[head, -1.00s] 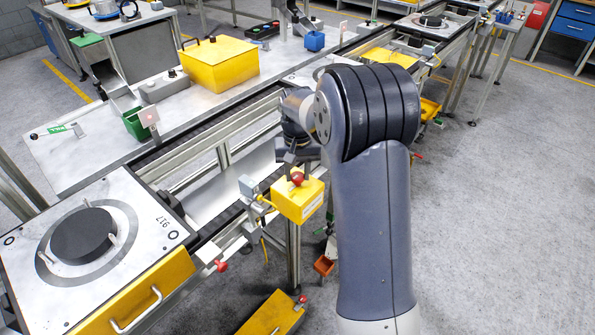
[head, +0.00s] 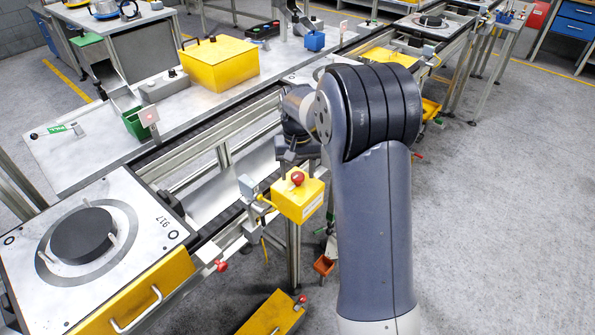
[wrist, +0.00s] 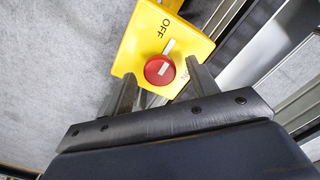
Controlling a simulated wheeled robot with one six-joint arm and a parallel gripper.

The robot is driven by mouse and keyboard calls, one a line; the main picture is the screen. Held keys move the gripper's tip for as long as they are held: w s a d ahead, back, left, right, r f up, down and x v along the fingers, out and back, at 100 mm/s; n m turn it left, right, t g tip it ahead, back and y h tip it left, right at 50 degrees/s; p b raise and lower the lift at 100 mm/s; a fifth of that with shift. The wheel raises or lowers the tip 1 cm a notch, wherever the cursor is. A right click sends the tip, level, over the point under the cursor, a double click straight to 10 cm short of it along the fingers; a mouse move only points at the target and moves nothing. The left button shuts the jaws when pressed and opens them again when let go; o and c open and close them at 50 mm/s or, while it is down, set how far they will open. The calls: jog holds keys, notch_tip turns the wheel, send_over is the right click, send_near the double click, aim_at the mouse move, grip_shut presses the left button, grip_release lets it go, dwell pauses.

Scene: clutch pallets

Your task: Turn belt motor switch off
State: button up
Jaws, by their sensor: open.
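The belt motor switch (head: 298,200) is a yellow box with a red rotary knob (wrist: 159,70). It also shows in the wrist view (wrist: 136,45), with the word OFF above the knob and ON to its lower right. A white stripe by the knob slants up towards the OFF side. My gripper (wrist: 161,84) is open, one finger on each side of the knob in the picture. Whether the fingers touch it I cannot tell. In the head view my gripper (head: 297,172) is just above the switch, partly hidden by my arm.
The conveyor frame runs alongside the switch. A pallet with a black disc (head: 83,234) is at lower left. A yellow case (head: 219,66) and a green bin (head: 137,123) are on the workbench. The floor on the right is clear.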

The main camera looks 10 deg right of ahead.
aim_at(298, 175)
notch_tip(298, 175, up, 10)
jog(key=shift+r+b, duration=0.15)
jog(key=shift+b, duration=0.15)
notch_tip(298, 175, down, 11)
jog(key=shift+r+p, duration=0.1)
jog(key=shift+p, duration=0.2)
dwell(0.4)
dwell(0.5)
